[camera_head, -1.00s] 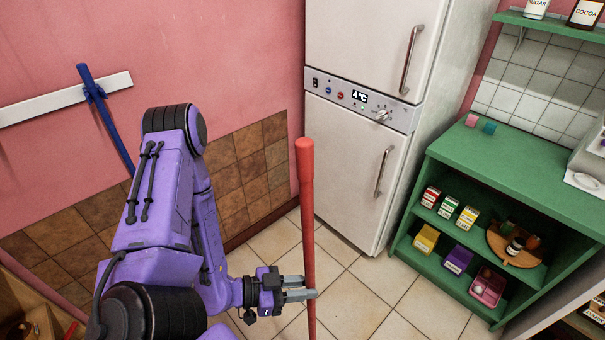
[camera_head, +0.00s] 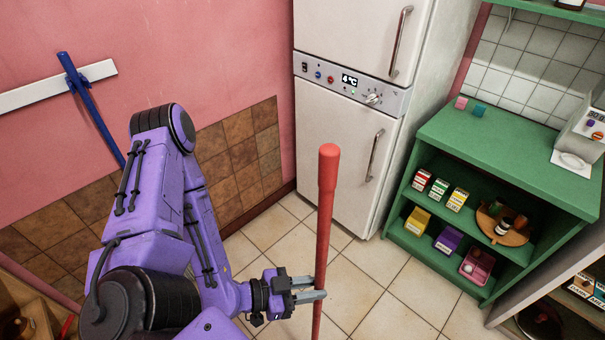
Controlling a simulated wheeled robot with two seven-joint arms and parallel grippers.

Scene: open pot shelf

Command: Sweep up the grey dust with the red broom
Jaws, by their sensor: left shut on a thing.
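The red broom (camera_head: 325,220) shows as a long red handle, nearly upright and leaning slightly to the right at the top. My left gripper (camera_head: 308,288) is shut on the lower visible part of the handle. The broom's head is below the picture and hidden. No grey dust can be made out on the visible floor. My right gripper is not in view.
A white fridge (camera_head: 345,150) stands behind the broom against the pink wall. A green shelf unit (camera_head: 510,160) with boxes stands at the right. A blue-handled tool (camera_head: 95,115) hangs on a white wall rail (camera_head: 30,94). The tiled floor (camera_head: 380,275) between is clear.

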